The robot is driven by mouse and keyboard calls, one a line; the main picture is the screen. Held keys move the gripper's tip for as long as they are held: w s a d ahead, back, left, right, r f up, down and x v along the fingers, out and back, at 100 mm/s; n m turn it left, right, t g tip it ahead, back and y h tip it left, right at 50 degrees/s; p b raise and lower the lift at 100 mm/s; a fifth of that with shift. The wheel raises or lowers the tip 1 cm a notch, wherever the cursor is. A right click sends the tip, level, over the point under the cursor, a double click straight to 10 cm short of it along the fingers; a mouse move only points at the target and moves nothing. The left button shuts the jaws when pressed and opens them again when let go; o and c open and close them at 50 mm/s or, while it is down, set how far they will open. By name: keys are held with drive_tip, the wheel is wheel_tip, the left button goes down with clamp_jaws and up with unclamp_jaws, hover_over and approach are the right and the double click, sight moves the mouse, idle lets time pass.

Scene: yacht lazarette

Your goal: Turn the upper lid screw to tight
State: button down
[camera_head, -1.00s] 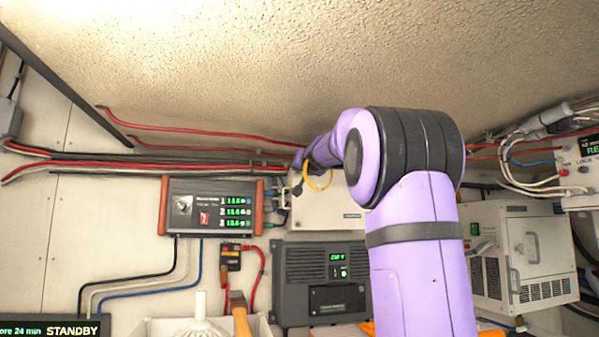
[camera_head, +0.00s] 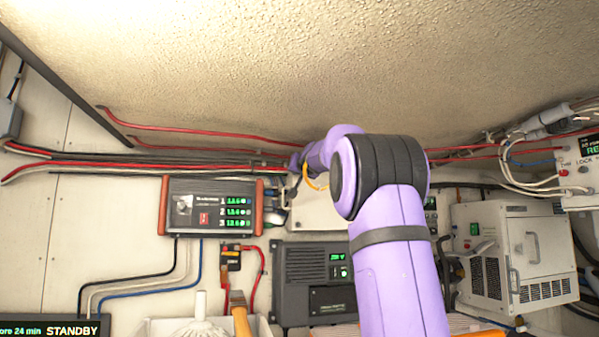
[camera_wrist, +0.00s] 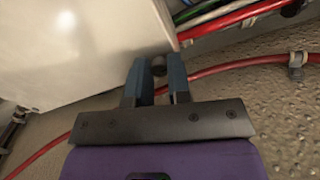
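The white box (camera_wrist: 75,45) with the lid fills the upper left of the wrist view. In the head view the box (camera_head: 312,213) stands partly behind my arm. A dark round lid screw (camera_wrist: 159,66) shows at the box's edge in the wrist view. My gripper (camera_wrist: 158,72) has one finger on each side of this screw, with no clear gap to it. The box looks tilted relative to the gripper in the wrist view. In the head view my gripper and the screw are hidden behind my arm. I see no tightness mark for the screw.
Red cables (camera_head: 215,132) run along the wall near my arm, and a red cable (camera_wrist: 210,73) passes close behind the fingers. A battery panel (camera_head: 211,207) is left of the box, a dark charger unit (camera_head: 300,285) below it. A white cabinet (camera_head: 505,255) stands right.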

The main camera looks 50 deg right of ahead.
drive_tip(key=shift+m, duration=0.3)
drive_tip(key=m, duration=1.7)
drive_tip(key=shift+f, duration=0.1)
drive_tip(key=shift+m, duration=0.3)
idle(0.4)
drive_tip(key=c, duration=1.1)
unclamp_jaws()
drive_tip(key=shift+o, duration=0.2)
drive_tip(key=shift+s, duration=0.15)
